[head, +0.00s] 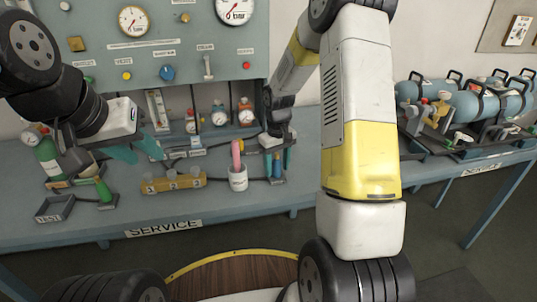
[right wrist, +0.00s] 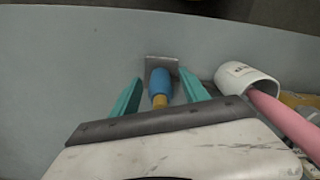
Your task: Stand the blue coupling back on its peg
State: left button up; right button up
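The blue coupling (right wrist: 160,82) has a brass-yellow end (right wrist: 159,101) and shows in the right wrist view beside a small grey plate (right wrist: 163,63). My right gripper (right wrist: 160,88) is open, with one teal finger on each side of the coupling and visible gaps between. In the head view the coupling (head: 276,168) is small and partly hidden below my right gripper (head: 276,160). I cannot tell the peg apart from the plate, or whether the coupling is seated. My left gripper (head: 137,150) is open and empty above the bench's left part.
A white cup (head: 238,181) holding a pink rod stands just left of the right gripper. The gauge panel (head: 190,40) rises behind. The bench front (head: 220,210) is clear.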

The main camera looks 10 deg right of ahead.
aim_at(277, 158)
jog(key=shift+r, duration=3.9)
jog(key=s+a+r+m+t+y, duration=0.1)
jog(key=s+r+t, duration=0.2)
jog(key=s+r, duration=0.6)
jog(key=s+a+r+m+t+y, duration=0.1)
jog(key=s+r+m+t, duration=0.1)
jog(key=s+r, duration=0.7)
jog(key=s+t, duration=0.1)
jog(key=s, duration=0.5)
jog(key=shift+a+r, duration=0.15)
